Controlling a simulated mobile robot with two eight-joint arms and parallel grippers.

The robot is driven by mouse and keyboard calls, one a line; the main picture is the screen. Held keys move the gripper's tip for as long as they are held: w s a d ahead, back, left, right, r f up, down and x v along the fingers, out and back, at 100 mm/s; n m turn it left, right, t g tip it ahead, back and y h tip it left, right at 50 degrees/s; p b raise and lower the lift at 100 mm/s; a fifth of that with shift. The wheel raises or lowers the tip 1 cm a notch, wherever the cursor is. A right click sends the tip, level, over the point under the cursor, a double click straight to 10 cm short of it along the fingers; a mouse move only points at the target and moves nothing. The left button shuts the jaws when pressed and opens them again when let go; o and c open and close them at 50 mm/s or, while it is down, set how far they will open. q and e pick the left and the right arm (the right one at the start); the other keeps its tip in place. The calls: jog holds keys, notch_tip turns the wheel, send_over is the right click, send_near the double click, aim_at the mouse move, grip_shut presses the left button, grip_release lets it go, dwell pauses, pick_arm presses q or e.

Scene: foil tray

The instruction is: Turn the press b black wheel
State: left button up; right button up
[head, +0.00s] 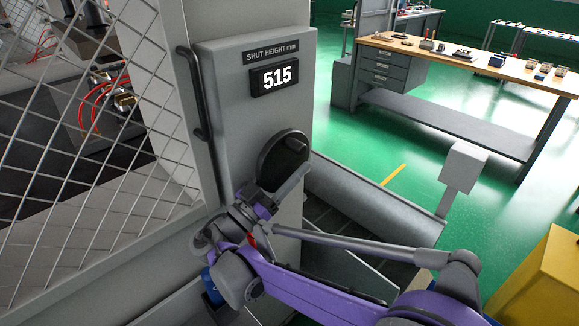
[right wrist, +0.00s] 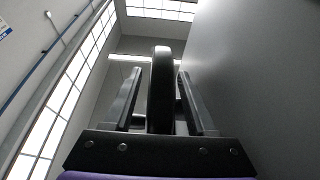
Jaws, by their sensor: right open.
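The black wheel (head: 279,153) is mounted on the grey press panel (head: 225,75), below a sign reading "SHUT HEIGHT" and a display showing 515. A small knob shows near its upper right. My right gripper (head: 286,181) is at the wheel's lower edge and partly covers it. In the right wrist view the wheel's rim (right wrist: 162,85) stands edge-on between the two fingers of my open right gripper (right wrist: 161,78). A gap shows on each side, so the fingers appear not to clamp it. My left gripper is not in view.
A wire mesh guard (head: 95,140) and a dark vertical handle (head: 193,95) are left of the panel. A grey rounded housing (head: 370,205) lies right of the wheel. A workbench (head: 470,65) stands at the back right; a yellow box (head: 545,285) is at lower right.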

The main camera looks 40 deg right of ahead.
grip_shut()
dwell(1.4)
